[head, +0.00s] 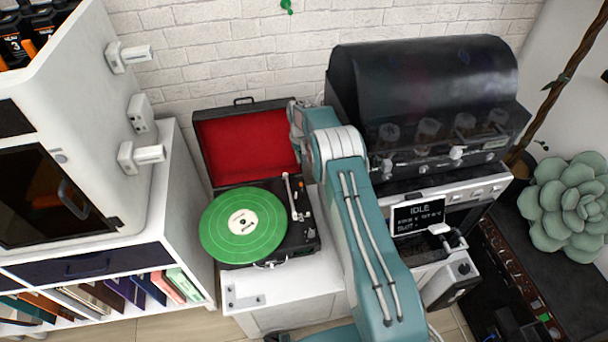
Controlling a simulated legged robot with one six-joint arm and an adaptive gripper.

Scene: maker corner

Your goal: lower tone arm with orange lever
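The open record player (295,236) stands on a white cabinet, with a green record (222,241) on its platter and a red-lined lid (245,143) raised behind. Its white tone arm (291,200) lies along the right side of the deck, right of the record; I cannot tell whether its tip is raised or lowered. My teal arm rises from the bottom and bends beside the lid's right edge. My gripper's fingers do not show.
A white shelf unit with books (125,290) is at left. A green succulent (568,207) is at far right. The cabinet top (275,292) before the player is mostly bare.

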